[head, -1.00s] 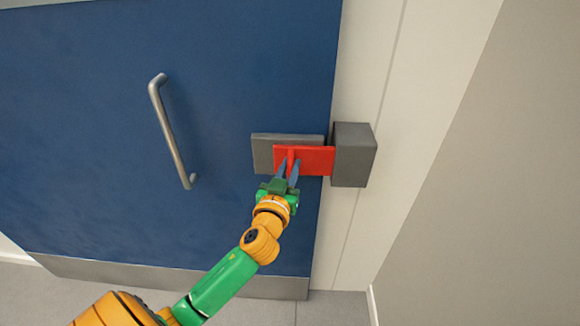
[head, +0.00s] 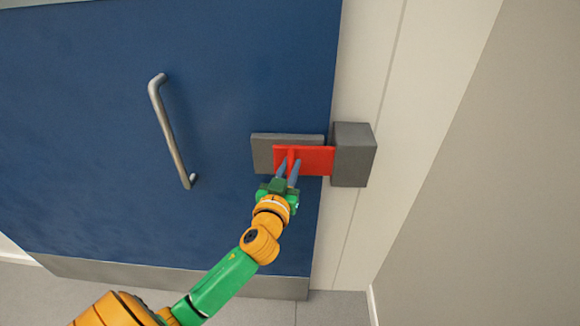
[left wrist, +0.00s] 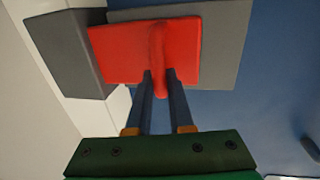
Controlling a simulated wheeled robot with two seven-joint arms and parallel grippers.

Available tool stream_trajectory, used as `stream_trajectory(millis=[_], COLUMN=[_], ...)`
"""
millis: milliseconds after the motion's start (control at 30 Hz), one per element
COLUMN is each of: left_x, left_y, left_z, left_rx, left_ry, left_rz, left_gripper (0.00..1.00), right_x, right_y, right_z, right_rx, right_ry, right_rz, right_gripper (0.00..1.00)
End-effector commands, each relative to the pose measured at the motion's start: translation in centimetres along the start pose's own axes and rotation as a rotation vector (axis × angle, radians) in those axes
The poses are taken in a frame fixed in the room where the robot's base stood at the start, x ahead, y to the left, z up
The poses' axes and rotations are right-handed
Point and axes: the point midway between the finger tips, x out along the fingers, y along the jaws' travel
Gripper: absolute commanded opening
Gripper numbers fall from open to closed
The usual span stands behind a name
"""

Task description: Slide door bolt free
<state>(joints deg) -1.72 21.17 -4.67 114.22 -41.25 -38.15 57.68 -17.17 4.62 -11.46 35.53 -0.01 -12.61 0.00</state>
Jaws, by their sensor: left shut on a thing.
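The red door bolt (head: 312,161) lies across a grey backplate (head: 262,152) on the blue door (head: 240,70). Its right end meets the grey block (head: 354,155) on the frame. My left gripper (head: 287,168) reaches up from below, its two blue fingers on either side of the bolt's upright red knob. In the left wrist view, the red bolt (left wrist: 120,52) shows with its knob (left wrist: 157,65) between the fingertips (left wrist: 160,78), and the grey block (left wrist: 68,55) is at the left. The gripper is shut on the knob. My right gripper is not in view.
A metal pull handle (head: 170,130) stands out from the door left of the bolt. The pale door frame (head: 365,75) and a grey side wall (head: 480,190) are to the right. The door face between handle and bolt is clear.

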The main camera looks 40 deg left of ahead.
Motion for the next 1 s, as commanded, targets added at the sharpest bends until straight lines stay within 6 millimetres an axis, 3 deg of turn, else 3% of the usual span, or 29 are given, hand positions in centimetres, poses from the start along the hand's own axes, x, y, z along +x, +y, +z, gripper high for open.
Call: stream_trajectory(millis=[267, 600, 867, 900, 1000], left_x=[0.0, -0.8, -0.8, -0.8, -0.8], left_y=[-0.1, -4.2, -4.2, -4.2, -4.2], left_z=[-0.3, -0.3, -0.4, -0.4, -0.4], left_rx=[0.002, 0.002, 0.002, 0.002, 0.001], left_ry=[0.007, 0.008, 0.010, 0.010, 0.009], left_rz=[0.000, -0.001, 0.000, 0.000, 0.000], left_gripper=[0.00, 0.00, 0.00, 0.28, 0.50], right_x=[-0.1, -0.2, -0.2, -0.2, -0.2], right_y=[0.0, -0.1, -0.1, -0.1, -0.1], right_z=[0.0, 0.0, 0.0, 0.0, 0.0], right_rx=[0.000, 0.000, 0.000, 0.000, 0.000], right_ry=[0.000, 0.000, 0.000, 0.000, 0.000], right_rz=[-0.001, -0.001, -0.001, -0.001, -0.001], right_gripper=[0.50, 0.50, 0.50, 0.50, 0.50])
